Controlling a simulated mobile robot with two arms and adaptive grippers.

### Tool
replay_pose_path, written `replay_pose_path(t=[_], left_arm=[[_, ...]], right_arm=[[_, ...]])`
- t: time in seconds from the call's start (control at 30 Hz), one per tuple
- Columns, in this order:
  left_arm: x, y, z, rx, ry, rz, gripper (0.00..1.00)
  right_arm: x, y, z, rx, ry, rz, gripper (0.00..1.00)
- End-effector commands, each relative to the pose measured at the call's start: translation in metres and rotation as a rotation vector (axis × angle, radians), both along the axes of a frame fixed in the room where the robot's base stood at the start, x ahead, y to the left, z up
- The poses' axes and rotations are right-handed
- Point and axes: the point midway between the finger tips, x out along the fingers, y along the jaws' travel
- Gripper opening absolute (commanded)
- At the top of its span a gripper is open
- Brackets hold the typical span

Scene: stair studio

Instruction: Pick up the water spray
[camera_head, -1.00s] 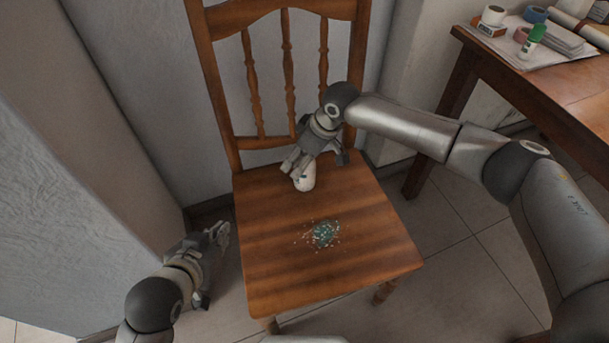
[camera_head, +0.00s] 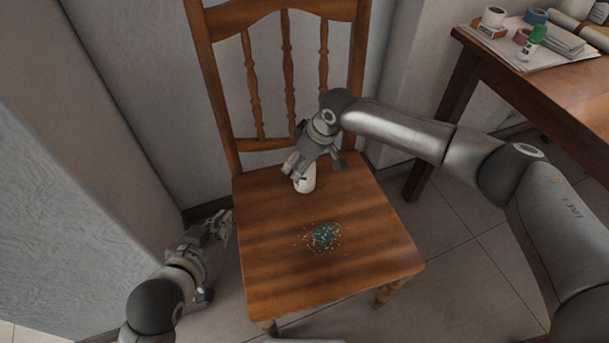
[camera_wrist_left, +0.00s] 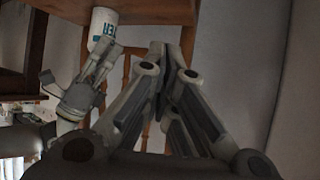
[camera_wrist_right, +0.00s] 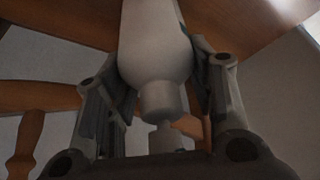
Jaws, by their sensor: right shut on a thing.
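The water spray (camera_head: 305,181) is a white bottle near the back of the wooden chair seat. My right gripper (camera_head: 315,163) is around its upper part from above and shut on it. In the right wrist view the bottle (camera_wrist_right: 157,45) sits between both fingers, its narrow neck toward the palm. In the left wrist view, which is upside down, the bottle (camera_wrist_left: 103,28) shows teal lettering. I cannot tell whether its base touches the seat. My left gripper (camera_head: 222,226) is beside the seat's left edge, empty; its fingers come together in the left wrist view (camera_wrist_left: 164,60).
The chair's spindled back (camera_head: 289,75) rises behind my right gripper. A wooden table (camera_head: 560,92) with tape rolls, papers and a green-capped tube (camera_head: 533,42) stands at right.

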Motion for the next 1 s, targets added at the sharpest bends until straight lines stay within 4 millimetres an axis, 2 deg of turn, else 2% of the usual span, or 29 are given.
replay_pose_path(t=[0.1,0.53,0.77,0.9,1.0], left_arm=[[0.000,0.000,0.000,0.000,0.000,0.000,0.00],[-0.004,0.002,-0.004,0.007,0.035,0.002,0.00],[-0.029,0.012,-0.023,0.041,0.184,0.014,0.00],[-0.051,0.019,-0.037,0.069,0.307,0.023,0.00],[-0.068,0.025,-0.046,0.088,0.400,0.030,0.00]], right_arm=[[0.000,0.000,0.001,0.001,-0.001,0.000,0.05],[0.000,0.000,0.006,0.001,-0.001,0.000,0.05],[0.000,0.000,0.021,0.002,-0.001,0.000,0.05],[0.001,0.000,0.033,0.003,-0.002,0.000,0.05],[-0.007,0.000,0.042,0.001,0.000,0.001,0.05]])
